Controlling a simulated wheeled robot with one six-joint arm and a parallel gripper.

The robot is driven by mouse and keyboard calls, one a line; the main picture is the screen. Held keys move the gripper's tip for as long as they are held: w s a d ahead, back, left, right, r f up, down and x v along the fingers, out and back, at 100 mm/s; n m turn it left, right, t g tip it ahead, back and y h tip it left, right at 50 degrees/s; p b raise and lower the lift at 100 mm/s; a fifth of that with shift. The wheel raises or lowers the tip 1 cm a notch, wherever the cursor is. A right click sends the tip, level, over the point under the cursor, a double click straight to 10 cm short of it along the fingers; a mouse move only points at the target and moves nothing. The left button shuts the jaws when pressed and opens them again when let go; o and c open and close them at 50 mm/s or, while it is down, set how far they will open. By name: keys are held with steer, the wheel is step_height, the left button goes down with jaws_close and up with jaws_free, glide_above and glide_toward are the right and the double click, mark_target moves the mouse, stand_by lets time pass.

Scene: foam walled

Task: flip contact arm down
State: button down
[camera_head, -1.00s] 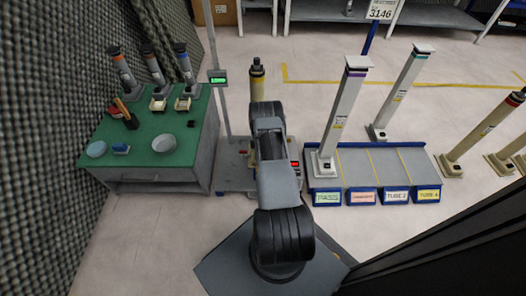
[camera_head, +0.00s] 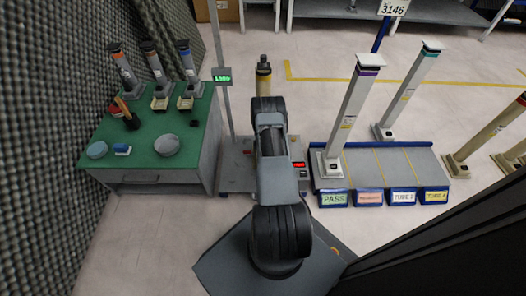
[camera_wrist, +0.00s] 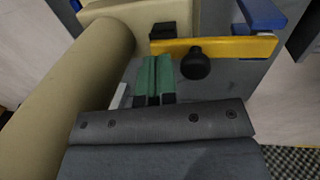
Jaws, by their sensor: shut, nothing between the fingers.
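In the wrist view a yellow bar (camera_wrist: 222,47) with a round black knob (camera_wrist: 196,64) crosses the upper right; it looks like the contact arm. My gripper (camera_wrist: 155,67) has green fingers, closed together and empty, just left of the knob and below the bar's left end. Whether they touch the bar is unclear. A thick beige tube (camera_wrist: 70,85) lies along the left of the wrist view. In the head view the top of a beige tube (camera_head: 263,84) shows behind my arm, over the grey test stand (camera_head: 235,165). My arm hides the gripper and the contact arm there.
A green-topped table (camera_head: 190,150) with bowls and three short tubes stands left. A rack (camera_head: 405,165) with labelled bays and tall white tubes stands right. A thin post with a green display (camera_head: 222,77) rises beside the stand. Foam wall is at far left.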

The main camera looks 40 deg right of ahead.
step_height(320, 180, up, 14)
steer(key=s+a+p, duration=0.1)
steer(key=p, duration=0.4)
steer(key=shift+s+a+f+p, duration=0.2)
steer(key=shift+s+a+p, duration=0.15)
stand_by(0.4)
